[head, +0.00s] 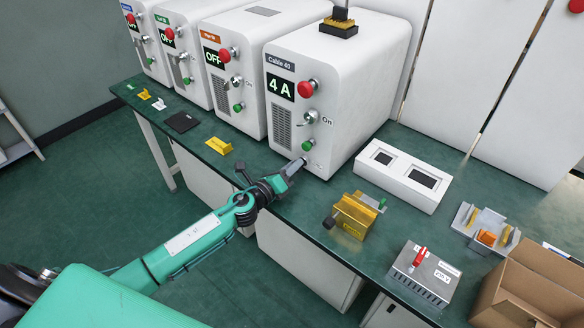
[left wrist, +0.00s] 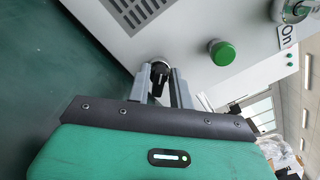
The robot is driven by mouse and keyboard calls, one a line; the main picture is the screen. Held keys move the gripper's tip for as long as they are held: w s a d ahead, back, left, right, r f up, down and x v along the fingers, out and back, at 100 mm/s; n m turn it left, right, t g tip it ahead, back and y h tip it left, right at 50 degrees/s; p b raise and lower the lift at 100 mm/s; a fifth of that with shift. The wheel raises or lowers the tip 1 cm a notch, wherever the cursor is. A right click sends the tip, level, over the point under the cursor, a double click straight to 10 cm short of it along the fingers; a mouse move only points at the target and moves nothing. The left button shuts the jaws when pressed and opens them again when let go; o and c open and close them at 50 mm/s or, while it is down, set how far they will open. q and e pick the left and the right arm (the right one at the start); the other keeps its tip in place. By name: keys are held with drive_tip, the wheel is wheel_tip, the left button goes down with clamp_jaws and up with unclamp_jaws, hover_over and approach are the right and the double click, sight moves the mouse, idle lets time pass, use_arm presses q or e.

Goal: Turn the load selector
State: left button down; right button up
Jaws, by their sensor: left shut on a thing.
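The white unit (head: 318,62) labelled "Cable 40" shows "4 A" on its display (head: 280,87). My left gripper (head: 294,167) reaches its lower front, below the green button (head: 308,145). In the left wrist view, my left gripper (left wrist: 161,86) is shut on a small black knob (left wrist: 158,76) with a pale ring on the white front. I take this knob to be the load selector; no label on it is readable. In the head view the gripper hides it. My right gripper is not in view.
Above the green button are a switch (head: 310,117) marked "On" and a red button (head: 306,89). Similar units stand to the left. On the green bench are a yellow block (head: 353,215), a white two-window box (head: 403,173), a grey box with a red lever (head: 424,272) and a cardboard box (head: 535,283).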

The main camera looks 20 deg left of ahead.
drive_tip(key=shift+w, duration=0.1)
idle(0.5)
use_arm(q)
drive_tip(key=c, duration=1.5)
unclamp_jaws()
drive_tip(key=shift+o, duration=0.2)
